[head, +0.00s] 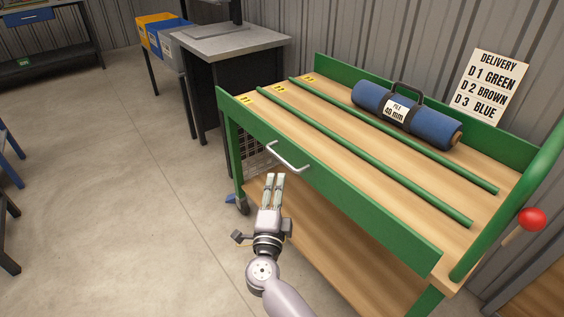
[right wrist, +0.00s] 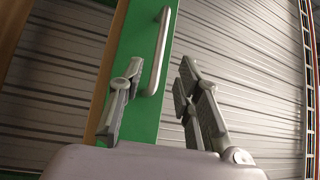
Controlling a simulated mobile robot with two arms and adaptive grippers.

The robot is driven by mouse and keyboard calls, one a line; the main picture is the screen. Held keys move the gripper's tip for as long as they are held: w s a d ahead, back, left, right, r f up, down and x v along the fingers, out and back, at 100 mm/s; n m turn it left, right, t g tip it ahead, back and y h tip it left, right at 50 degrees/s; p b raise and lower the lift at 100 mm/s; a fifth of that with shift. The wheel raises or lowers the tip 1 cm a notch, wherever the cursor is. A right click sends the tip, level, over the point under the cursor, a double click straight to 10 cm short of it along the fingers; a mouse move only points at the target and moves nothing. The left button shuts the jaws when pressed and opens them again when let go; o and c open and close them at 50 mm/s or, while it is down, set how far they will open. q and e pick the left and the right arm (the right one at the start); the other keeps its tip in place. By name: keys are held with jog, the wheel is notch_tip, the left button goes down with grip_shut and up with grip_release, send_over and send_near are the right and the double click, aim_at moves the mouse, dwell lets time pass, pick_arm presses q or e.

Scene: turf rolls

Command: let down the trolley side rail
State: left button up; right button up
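The trolley's green side rail (head: 350,204) stands upright along the near edge of the wooden deck (head: 330,167). A silver bar handle (head: 286,158) is fixed to its outer face. My right gripper (head: 274,177) is just below and in front of the handle in the head view, its fingers pointing toward the rail. In the right wrist view its two fingers (right wrist: 161,66) are spread apart, with the handle (right wrist: 163,40) and green rail (right wrist: 145,115) seen between and beyond them. It holds nothing. Whether a finger touches the handle I cannot tell. My left gripper is out of view.
A blue roll (head: 395,108) with a black carrier lies on the deck behind two green rods (head: 360,155). A red knob (head: 532,218) is at the right end. A grey-topped stand (head: 228,42) is close to the trolley's far left corner.

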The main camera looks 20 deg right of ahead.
aim_at(282, 159)
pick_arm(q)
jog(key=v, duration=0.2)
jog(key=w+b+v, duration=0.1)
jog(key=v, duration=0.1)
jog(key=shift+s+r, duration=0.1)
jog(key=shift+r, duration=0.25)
pick_arm(e)
jog(key=x, duration=0.9)
jog(key=shift+w+d, duration=0.2)
jog(key=shift+w, duration=0.1)
grip_shut()
